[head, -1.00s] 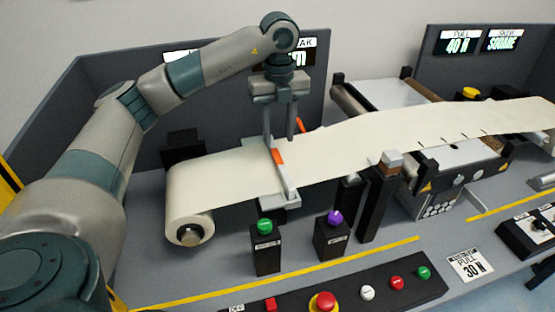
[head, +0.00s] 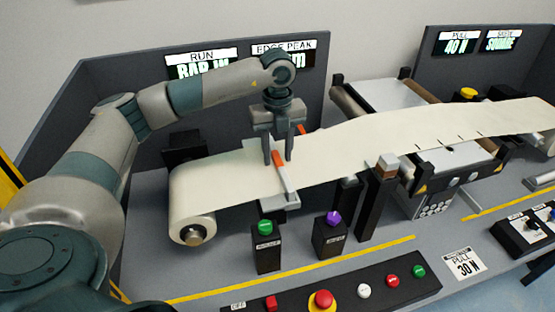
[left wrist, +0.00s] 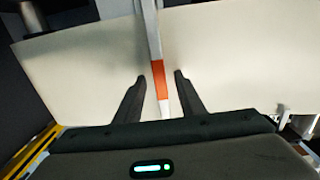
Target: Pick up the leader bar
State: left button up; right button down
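The leader bar (head: 280,172) is a thin pale bar with orange parts, lying across the cream web (head: 225,175). In the left wrist view the bar (left wrist: 164,103) runs up the middle, with an orange band. My left gripper (head: 278,160) points down over the bar's near part. In the left wrist view its two dark fingers (left wrist: 160,77) are apart, one on each side of the orange band, with a gap to the bar on both sides. I cannot tell how far the fingertips are above the web. My right gripper is not in view.
The web roll (head: 190,215) is at the left. A green-button post (head: 265,250), a purple-button post (head: 331,238) and a taller dark post (head: 378,205) stand in front of the web. A button panel (head: 345,290) lies at the front. Grey walls (head: 120,110) stand behind.

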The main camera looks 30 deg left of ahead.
pick_arm(q)
jog(key=shift+f, duration=0.5)
grip_shut()
jog(key=shift+r, duration=0.1)
